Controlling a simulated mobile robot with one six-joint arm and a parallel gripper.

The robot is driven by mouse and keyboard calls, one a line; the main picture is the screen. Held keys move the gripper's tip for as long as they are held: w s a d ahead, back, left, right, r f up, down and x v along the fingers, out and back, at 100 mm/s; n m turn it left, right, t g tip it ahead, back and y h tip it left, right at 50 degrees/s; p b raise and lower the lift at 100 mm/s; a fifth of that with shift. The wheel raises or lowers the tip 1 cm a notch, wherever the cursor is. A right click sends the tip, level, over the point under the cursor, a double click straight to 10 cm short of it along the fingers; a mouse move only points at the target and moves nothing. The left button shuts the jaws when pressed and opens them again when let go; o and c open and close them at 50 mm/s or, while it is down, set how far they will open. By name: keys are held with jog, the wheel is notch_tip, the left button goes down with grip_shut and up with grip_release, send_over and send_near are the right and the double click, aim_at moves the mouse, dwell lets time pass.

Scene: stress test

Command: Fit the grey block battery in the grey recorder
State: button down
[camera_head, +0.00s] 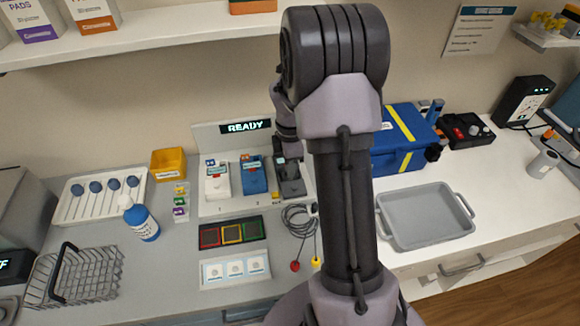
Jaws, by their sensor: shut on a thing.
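The grey recorder (293,188) stands at the right end of a row of three on the pale station, right of the blue recorder. My gripper (287,160) points down at its upper part, with the arm crossing the view in front. The gripper is shut on a small dark grey thing, which I take to be the grey block battery. The fingers and recorder hide most of it, so its outline and how far it sits in the recorder cannot be told.
A white recorder (217,182) and a blue recorder (253,176) stand close on the left. A READY display (246,127) is behind. Coiled leads (299,218) lie in front. A blue case (397,142) and grey tray (425,216) are right of my arm.

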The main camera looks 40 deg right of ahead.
jog(key=shift+f, duration=0.7)
dwell(0.7)
jog(key=c, duration=1.8)
grip_release()
jog(key=shift+r, duration=0.15)
jog(key=shift+r+p, duration=1.7)
jog(key=shift+r, duration=0.25)
jog(key=shift+f, duration=0.1)
